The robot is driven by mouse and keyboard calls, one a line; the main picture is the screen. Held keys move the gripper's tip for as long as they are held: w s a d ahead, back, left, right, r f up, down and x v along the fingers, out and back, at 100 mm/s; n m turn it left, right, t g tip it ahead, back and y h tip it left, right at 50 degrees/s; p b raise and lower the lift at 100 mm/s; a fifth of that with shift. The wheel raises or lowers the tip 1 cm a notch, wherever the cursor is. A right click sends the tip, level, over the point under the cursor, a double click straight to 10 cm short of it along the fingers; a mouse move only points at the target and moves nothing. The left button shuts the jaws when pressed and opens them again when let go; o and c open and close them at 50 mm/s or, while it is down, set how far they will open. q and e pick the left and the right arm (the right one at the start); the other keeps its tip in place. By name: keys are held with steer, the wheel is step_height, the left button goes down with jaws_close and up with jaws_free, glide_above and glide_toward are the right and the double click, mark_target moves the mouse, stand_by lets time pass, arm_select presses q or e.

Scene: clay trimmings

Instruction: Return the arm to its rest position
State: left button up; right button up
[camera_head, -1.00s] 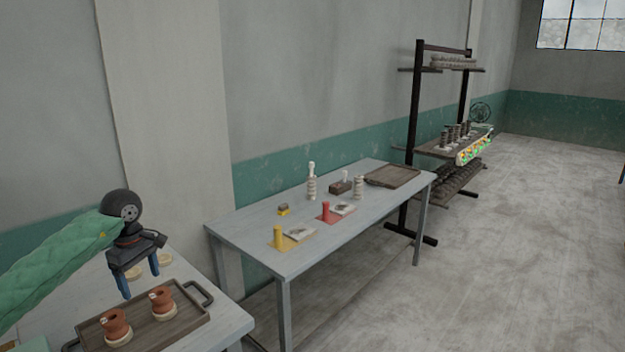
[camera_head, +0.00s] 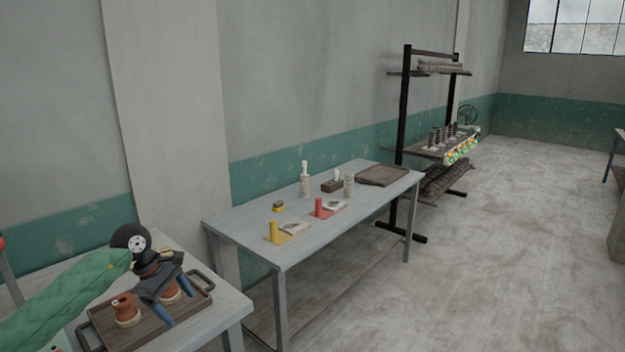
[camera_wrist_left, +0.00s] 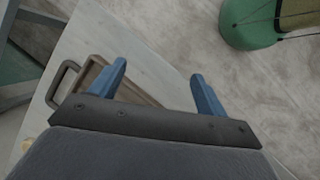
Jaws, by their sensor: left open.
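My left arm, in a green quilted sleeve, comes in from the left in the head view. My left gripper (camera_head: 175,300) has its blue fingers spread over the right part of a brown tray (camera_head: 140,336). One terracotta pot (camera_head: 126,312) stands on the tray, left of the gripper. A second terracotta pot (camera_head: 170,292) is partly hidden behind the gripper. In the left wrist view my left gripper (camera_wrist_left: 158,74) is open with nothing between its fingers. The tray's edge and handle (camera_wrist_left: 62,84) show beyond them. My right gripper is not in view.
The near table (camera_head: 228,306) carries the tray. A second grey table (camera_head: 240,233) holds yellow and red items, bottles and another brown tray (camera_head: 382,176). A dark shelf rack (camera_head: 405,130) stands behind it. The concrete floor (camera_head: 500,250) at right is clear.

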arm_select(q)
steer(key=d+f+n+t+h, duration=0.35)
steer(key=d+n+h, duration=0.3)
steer(key=d, duration=0.35)
steer(key=d+f+n+t+h, duration=0.35)
steer(key=d+n+h, duration=0.25)
steer(key=d+n, duration=0.3)
steer(key=s+a+f+n+t+y, duration=0.2)
steer(key=s+f+n+y, duration=0.3)
steer(key=f+n, duration=0.5)
steer(key=s+a+f+n+t+y, duration=0.25)
steer(key=f+n+y, duration=0.35)
steer(key=f+n, duration=0.35)
steer(key=s+a+f+n+t+y, duration=0.1)
steer(key=s+a+f+n+y, duration=0.15)
steer(key=f+n+y, duration=0.55)
steer(key=s+d+f+n+g+h, duration=0.1)
steer(key=s+d+f+n+g, duration=0.1)
steer(key=s+f+n+g, duration=0.3)
steer(key=s+d+f+n+g+h, duration=0.2)
steer(key=s+f+n+g, duration=0.4)
steer(key=s+f, duration=0.8)
steer(key=s+d+n, duration=0.1)
steer(key=s, duration=1.1)
steer(key=shift+d+f, duration=0.15)
steer(key=shift+d, duration=0.05)
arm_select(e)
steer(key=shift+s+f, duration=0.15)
arm_select(q)
steer(key=shift+g, duration=0.25)
